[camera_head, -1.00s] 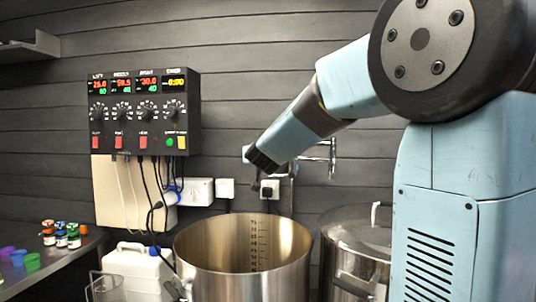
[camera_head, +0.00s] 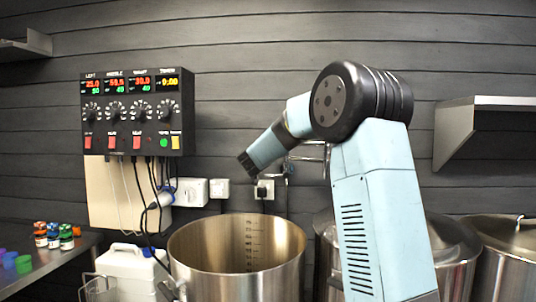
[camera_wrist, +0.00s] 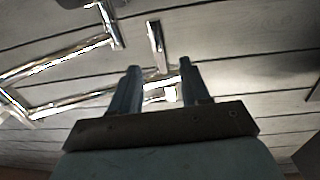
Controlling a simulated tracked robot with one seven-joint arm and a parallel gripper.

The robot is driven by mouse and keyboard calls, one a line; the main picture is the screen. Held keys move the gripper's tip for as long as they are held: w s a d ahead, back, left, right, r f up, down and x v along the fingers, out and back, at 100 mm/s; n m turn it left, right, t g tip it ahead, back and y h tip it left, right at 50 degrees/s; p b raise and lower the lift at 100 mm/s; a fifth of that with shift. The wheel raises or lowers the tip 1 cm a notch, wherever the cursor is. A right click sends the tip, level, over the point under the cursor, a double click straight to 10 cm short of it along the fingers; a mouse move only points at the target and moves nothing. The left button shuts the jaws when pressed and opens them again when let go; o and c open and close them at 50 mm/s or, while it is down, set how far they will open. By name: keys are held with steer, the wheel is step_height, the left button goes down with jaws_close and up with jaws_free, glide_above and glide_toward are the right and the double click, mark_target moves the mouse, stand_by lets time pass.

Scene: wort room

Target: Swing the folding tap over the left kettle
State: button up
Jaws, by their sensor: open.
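The folding tap is a chrome pipe on the back wall. In the head view its visible part (camera_head: 318,153) lies behind my arm. In the wrist view its jointed chrome tubes (camera_wrist: 62,57) fill the upper left, and one tube runs right behind my fingers. My gripper (camera_wrist: 158,66) is open, its two dark fingers pointing at the tap. I cannot tell whether the tube lies between the fingers or just beyond them. The left kettle (camera_head: 190,262) is the open steel pot with volume marks inside. My forearm ends above and behind its rim; the fingers are not clear there.
Lidded steel kettles stand to the right, the middle one (camera_head: 445,245) partly behind my arm and the right one (camera_head: 508,240) beyond it. A control panel (camera_head: 133,112) and sockets (camera_head: 219,188) are on the wall. A white canister (camera_head: 128,268) stands left of the open kettle.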

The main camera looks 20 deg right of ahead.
steer(key=x, duration=0.7)
steer(key=shift+w+d, duration=0.1)
steer(key=shift+c, duration=0.3)
jaws_close()
